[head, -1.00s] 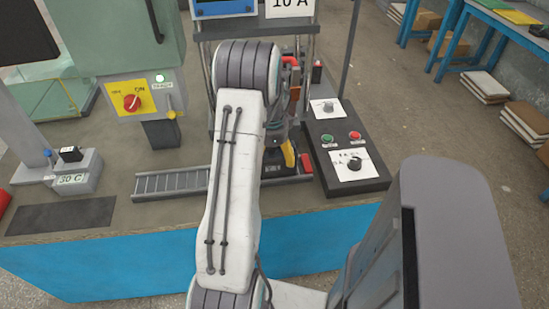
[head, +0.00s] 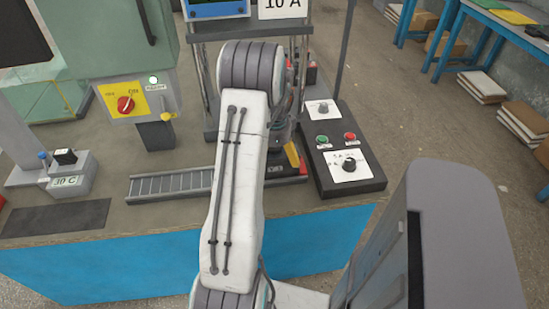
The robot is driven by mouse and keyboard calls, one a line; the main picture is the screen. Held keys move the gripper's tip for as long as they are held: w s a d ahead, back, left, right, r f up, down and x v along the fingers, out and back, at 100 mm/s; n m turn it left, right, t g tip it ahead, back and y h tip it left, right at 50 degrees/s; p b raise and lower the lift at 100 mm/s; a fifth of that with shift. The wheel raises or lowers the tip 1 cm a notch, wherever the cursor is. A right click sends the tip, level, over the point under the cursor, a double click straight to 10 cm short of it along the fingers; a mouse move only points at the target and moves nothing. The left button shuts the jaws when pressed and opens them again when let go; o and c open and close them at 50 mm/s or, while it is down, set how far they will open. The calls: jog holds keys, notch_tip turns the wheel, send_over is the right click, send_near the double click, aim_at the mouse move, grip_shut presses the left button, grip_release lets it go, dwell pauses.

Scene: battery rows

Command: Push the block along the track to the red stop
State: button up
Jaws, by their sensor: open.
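The track (head: 168,186) is a grey, ladder-like strip on the bench. It runs to the right behind my arm. A red piece (head: 302,163), apparently the stop, shows at the right, beyond my arm. A small yellow piece (head: 291,155) shows just left of it; I cannot tell whether it is the block or part of something else. My gripper (head: 280,143) is mostly hidden behind my forearm, above the right part of the track; it is open. The middle of the track is hidden by my arm, and no block is clearly visible.
A control box (head: 345,160) with green and red buttons stands close right of the red piece. A green machine with a yellow switch plate (head: 126,105) stands behind the track. A grey box marked 30 C (head: 68,174) and dark mat (head: 55,218) lie left.

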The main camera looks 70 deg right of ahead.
jog(key=shift+r, duration=0.1)
notch_tip(320, 180, up, 12)
jog(key=shift+f, duration=0.1)
dwell(0.7)
dwell(0.7)
